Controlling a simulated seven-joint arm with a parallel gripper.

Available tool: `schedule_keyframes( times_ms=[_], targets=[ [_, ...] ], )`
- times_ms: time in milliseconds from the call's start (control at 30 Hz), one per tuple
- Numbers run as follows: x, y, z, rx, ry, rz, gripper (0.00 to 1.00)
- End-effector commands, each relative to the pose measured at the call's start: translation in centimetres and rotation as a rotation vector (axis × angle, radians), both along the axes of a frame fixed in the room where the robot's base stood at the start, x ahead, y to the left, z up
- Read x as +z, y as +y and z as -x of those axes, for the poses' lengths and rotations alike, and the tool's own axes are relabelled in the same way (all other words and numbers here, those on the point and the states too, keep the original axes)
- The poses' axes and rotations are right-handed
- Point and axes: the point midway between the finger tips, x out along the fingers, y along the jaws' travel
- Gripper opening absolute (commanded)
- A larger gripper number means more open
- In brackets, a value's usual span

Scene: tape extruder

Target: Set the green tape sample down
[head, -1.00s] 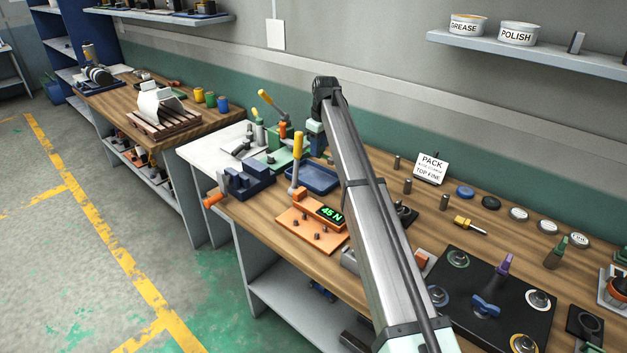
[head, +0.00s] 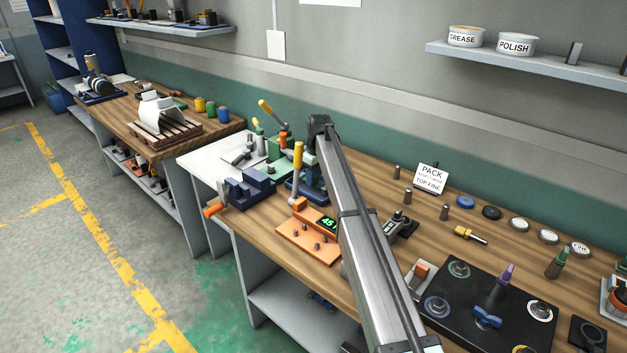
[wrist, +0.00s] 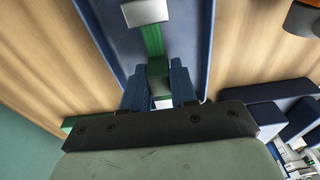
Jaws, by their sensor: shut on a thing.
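The green tape sample (wrist: 153,42) shows in the wrist view as a narrow green strip with a pale grey end piece at the top and a darker green block. My gripper (wrist: 157,84) has its two blue fingers closed on the block. The sample lies over the blue tray (wrist: 196,45), lined up along its length. I cannot tell whether it touches the tray floor. In the head view the tray (head: 294,193) is largely behind my arm, and the sample and fingertips are hidden there.
A dark blue vise (head: 248,187) stands left of the tray. The orange force gauge (head: 303,240) with a lit display is in front, partly behind my arm. A green lever press (head: 275,152) stands behind.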

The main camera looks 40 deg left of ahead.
Motion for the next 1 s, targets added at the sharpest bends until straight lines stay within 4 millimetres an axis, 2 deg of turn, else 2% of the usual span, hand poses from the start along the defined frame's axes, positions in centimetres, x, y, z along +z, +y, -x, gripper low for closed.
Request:
schedule_keyframes(
  times_ms=[100, 500, 533, 767, 1000],
  targets=[
    [-1.11, -0.03, 0.02, 0.0, 0.0, 0.0, 0.0],
    [-1.51, -0.01, 0.0, 0.0, 0.0, -0.001, 0.0],
    [-1.51, 0.0, 0.0, 0.0, 0.0, -0.001, 0.29],
    [-1.48, 0.0, 0.0, 0.0, 0.0, -0.001, 0.51],
    [-1.44, 0.0, 0.0, 0.0, 0.0, -0.001, 0.53]
  ],
)
